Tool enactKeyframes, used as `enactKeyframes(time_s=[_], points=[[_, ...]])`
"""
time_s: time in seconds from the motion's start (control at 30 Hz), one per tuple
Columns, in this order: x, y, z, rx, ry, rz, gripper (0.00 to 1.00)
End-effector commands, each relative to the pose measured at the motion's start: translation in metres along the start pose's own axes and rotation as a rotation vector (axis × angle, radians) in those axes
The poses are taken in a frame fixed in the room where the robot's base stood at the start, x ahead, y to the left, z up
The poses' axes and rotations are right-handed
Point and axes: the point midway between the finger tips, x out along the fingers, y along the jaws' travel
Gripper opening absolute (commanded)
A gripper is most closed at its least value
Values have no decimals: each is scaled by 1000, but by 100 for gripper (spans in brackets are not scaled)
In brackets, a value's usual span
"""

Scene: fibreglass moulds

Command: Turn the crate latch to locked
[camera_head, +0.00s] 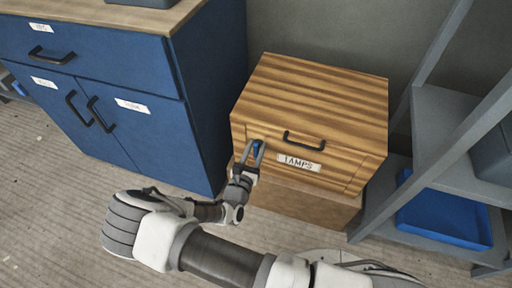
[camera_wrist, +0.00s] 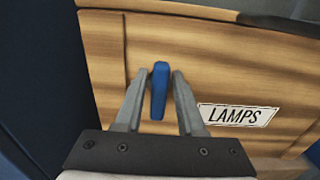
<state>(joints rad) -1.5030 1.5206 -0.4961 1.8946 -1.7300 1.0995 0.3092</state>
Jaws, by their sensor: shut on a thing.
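The crate (camera_head: 310,90) is a striped wooden box with a dark handle and a label reading LAMPS on its front. Its latch (camera_wrist: 160,88) is a small blue lever at the left of the front panel. In the wrist view it stands almost upright, leaning slightly. My gripper (camera_wrist: 156,80) is at the crate front with its two grey fingers on either side of the latch, shut on it. In the head view my gripper (camera_head: 256,150) partly covers the blue latch (camera_head: 256,147).
A blue cabinet (camera_head: 110,90) with dark handles stands close on the left of the crate. The crate rests on a wooden base (camera_head: 290,205). A grey shelf rack (camera_head: 440,130) with a blue tray (camera_head: 445,218) stands at the right. Floor is open in front.

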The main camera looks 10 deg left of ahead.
Motion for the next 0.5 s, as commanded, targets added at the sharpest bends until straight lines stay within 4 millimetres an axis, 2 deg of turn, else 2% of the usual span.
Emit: enactKeyframes(time_s=[0.27,0.5], points=[[0,0,1,21,0,0,0],[0,-2,2,131,2,-1,0]])
